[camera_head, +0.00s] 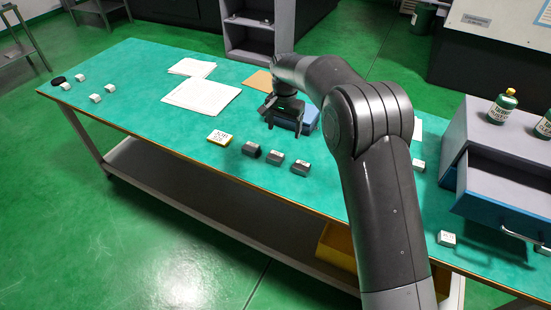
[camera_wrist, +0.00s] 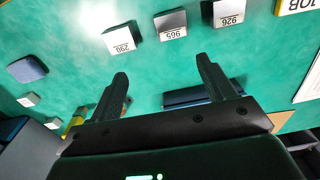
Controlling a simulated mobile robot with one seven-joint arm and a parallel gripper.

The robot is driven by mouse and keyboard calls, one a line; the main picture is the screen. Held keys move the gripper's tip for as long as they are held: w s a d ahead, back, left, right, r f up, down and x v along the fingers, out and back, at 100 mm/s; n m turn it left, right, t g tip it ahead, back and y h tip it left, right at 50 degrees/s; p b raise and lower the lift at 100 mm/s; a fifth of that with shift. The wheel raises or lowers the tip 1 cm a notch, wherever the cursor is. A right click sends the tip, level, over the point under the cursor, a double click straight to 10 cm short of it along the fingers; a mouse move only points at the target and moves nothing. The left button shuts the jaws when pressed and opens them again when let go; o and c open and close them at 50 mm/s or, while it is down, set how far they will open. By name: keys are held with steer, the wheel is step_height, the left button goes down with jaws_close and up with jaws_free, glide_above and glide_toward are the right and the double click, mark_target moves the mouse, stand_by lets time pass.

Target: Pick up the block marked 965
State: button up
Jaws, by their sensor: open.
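The block marked 965 (camera_wrist: 171,24) is a small grey block with a pale label in the wrist view, its label upside down. It sits between the block marked 926 (camera_wrist: 229,12) and a bright block whose label looks like 290 (camera_wrist: 120,40). In the head view it appears to be the middle block (camera_head: 275,158) of a row of three on the green bench. My gripper (camera_head: 284,128) is above the bench, behind that row. In the wrist view my gripper (camera_wrist: 162,67) is open and empty, its fingers pointing toward the row and apart from the blocks.
White papers (camera_head: 201,96) lie at the back. A grey cabinet (camera_head: 510,143) with an open drawer (camera_head: 500,200) is at right. Several blocks (camera_head: 95,98) sit far left.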

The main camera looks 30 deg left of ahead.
step_height(320, 180, down, 2)
steer(key=a, duration=0.2)
glide_above(275, 156)
steer(key=f, duration=0.5)
steer(key=shift+w+d+f, duration=0.15)
steer(key=shift+w+d, duration=0.2)
steer(key=shift+w, duration=0.05)
steer(key=f, duration=0.5)
steer(key=shift+s+a+f, duration=0.3)
steer(key=shift+c, duration=0.2)
steer(key=shift+r, duration=0.1)
steer(key=c, duration=1.4)
